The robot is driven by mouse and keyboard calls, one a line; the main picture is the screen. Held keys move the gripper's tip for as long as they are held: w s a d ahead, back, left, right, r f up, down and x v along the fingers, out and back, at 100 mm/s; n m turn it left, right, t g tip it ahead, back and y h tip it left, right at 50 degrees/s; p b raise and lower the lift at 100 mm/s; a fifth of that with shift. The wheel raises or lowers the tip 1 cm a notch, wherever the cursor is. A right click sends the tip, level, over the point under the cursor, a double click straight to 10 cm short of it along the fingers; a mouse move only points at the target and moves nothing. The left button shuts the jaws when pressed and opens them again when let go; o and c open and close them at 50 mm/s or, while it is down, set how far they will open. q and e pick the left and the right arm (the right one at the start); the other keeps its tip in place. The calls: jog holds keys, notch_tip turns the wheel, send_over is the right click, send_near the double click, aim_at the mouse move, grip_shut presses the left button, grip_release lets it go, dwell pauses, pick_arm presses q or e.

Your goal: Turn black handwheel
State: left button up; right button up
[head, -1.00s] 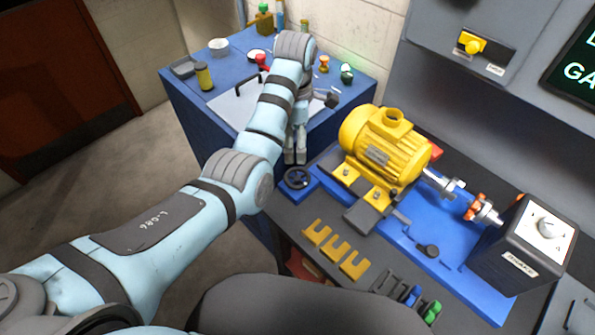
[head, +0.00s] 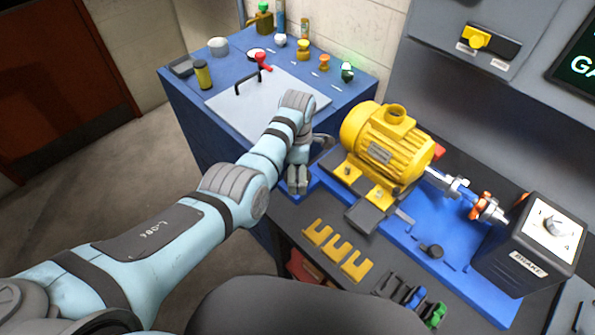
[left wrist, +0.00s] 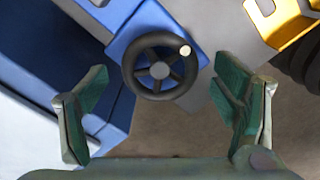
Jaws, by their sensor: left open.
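The black handwheel (left wrist: 159,67) shows in the left wrist view at the upper middle. It has spokes, a grey hub and a small pale knob at its upper right rim. It sits at the end of a blue base. My left gripper (left wrist: 165,112) is open, with one finger on each side below the wheel in that picture. Nothing is between the fingers, and they look apart from the wheel. In the head view my left gripper (head: 298,187) points down at the left end of the blue base (head: 400,240) and hides the wheel. My right gripper is not in view.
A yellow motor (head: 385,145) stands on the blue base, coupled by a shaft to a dark brake box (head: 530,245). Yellow forked shims (head: 335,248) lie in front. A blue cabinet (head: 190,125) with bottles and a white panel is behind at left.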

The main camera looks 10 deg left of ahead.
pick_arm(q)
jog(key=shift+c, duration=0.2)
jog(key=c, duration=1.1)
jog(key=shift+r+m, duration=0.1)
jog(key=shift+m, duration=0.2)
